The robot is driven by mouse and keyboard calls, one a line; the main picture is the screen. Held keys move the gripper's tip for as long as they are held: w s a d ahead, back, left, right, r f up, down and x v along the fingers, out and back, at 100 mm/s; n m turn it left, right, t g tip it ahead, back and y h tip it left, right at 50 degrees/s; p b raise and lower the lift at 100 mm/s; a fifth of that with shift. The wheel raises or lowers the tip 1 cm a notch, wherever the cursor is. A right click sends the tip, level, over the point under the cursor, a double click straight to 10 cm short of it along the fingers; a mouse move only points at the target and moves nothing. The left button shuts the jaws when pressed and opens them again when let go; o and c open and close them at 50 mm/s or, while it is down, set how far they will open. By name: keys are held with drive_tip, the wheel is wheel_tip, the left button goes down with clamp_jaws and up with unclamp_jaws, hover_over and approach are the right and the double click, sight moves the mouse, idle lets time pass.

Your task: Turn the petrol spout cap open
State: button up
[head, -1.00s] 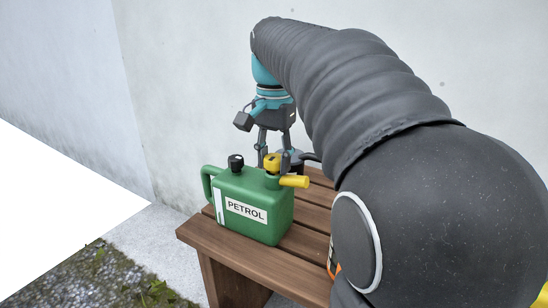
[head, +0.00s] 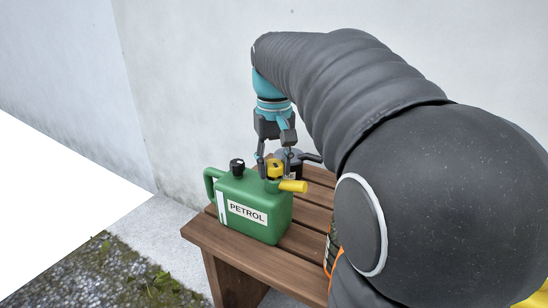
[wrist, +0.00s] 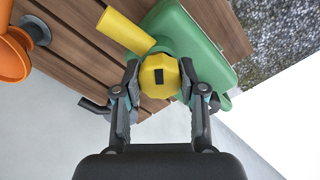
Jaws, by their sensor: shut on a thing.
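A green petrol can (head: 255,207) with a white PETROL label stands upright on a wooden bench. Its yellow spout cap (head: 275,169) sits at the top right of the can, above a yellow spout (head: 293,186) that points right. A black cap (head: 237,167) is on the can's top near the handle. My gripper (head: 275,163) points down at the yellow cap, and its fingers are on either side of it. The can (wrist: 190,38) is partly hidden behind the cap and a finger.
The slatted wooden bench (head: 215,237) stands by a pale wall. A dark pot-like thing (head: 290,158) is behind the can. An orange object (wrist: 12,55) shows at the wrist view's left edge. Gravel and moss lie beside the bench.

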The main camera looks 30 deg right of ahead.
sight(273, 163)
drive_tip(key=n+p, duration=0.1)
drive_tip(key=n, duration=0.3)
drive_tip(key=shift+n, duration=2.2)
drive_tip(key=o, duration=1.2)
drive_tip(key=shift+a, duration=0.1)
drive_tip(key=shift+c, duration=0.2)
wheel_tip(273, 163, up, 12)
